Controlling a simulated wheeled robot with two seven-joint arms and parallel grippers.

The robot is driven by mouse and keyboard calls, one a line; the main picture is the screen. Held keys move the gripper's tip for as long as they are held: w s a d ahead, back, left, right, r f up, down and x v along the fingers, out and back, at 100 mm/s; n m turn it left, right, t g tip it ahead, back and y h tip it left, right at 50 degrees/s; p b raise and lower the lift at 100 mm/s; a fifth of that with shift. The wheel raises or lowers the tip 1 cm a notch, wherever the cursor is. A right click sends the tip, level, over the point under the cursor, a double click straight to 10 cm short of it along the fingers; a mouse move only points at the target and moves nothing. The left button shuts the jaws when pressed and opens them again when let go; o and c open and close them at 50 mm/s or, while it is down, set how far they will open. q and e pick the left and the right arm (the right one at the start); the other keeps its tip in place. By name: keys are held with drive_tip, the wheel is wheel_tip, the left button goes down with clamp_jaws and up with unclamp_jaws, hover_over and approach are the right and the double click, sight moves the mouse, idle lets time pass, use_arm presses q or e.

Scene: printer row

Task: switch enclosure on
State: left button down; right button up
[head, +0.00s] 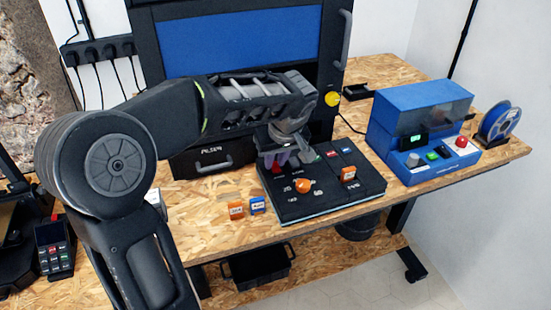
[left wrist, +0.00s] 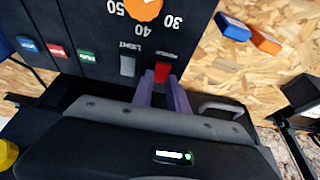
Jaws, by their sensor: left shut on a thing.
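The black control panel (head: 330,200) lies on the bench in front of the large dark enclosure (head: 240,40). It carries an orange knob (head: 303,186), which also shows in the left wrist view (left wrist: 144,8). A red switch (left wrist: 163,71) and a grey switch (left wrist: 128,65) marked LIGHT sit side by side; the red one's label is too small to read. My left gripper (head: 282,160) reaches down over the panel's far left part. In the left wrist view its purple fingers (left wrist: 162,90) are shut on the red switch. My right gripper is not in view.
A blue machine (head: 420,130) and a blue spool (head: 500,122) stand to the right. A card terminal (head: 54,247) is at the left.

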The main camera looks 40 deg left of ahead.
use_arm(q)
drive_tip(key=p, duration=0.1)
drive_tip(key=g+h+p, duration=0.1)
drive_tip(key=shift+w+a+r+p, duration=0.15)
drive_tip(key=shift+a+r+p, duration=0.15)
drive_tip(key=shift+p, duration=0.1)
drive_tip(key=shift+w+a+f+g+h, duration=0.1)
drive_tip(key=shift+f+g+h, duration=0.15)
drive_tip(key=shift+h, duration=0.25)
drive_tip(key=shift+w+a+f+g+h, duration=0.1)
drive_tip(key=shift+g+h, duration=0.15)
drive_tip(key=shift+h, duration=0.25)
drive_tip(key=c, duration=1.3)
unclamp_jaws()
